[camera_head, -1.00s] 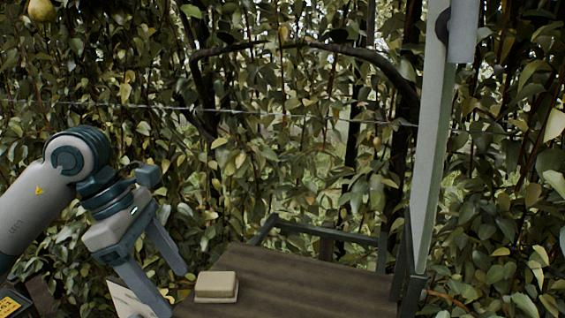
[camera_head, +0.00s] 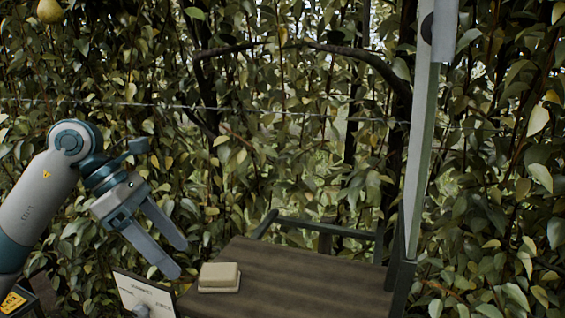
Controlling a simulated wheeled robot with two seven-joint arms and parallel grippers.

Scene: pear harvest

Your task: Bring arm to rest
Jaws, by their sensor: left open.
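My left arm comes in from the left, and its gripper (camera_head: 180,262) hangs at the lower left with its two fingers apart. Nothing shows between the fingers. They point down and to the right, just left of a wooden table (camera_head: 310,285) and above a white sign (camera_head: 145,296). My right gripper is not in view.
A beige block (camera_head: 219,277) lies on the table's left part. A grey upright post (camera_head: 419,150) stands at the table's right. A thin wire crosses the dense leafy hedge (camera_head: 270,140) behind. A pear (camera_head: 49,11) hangs at the top left. The table's middle is clear.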

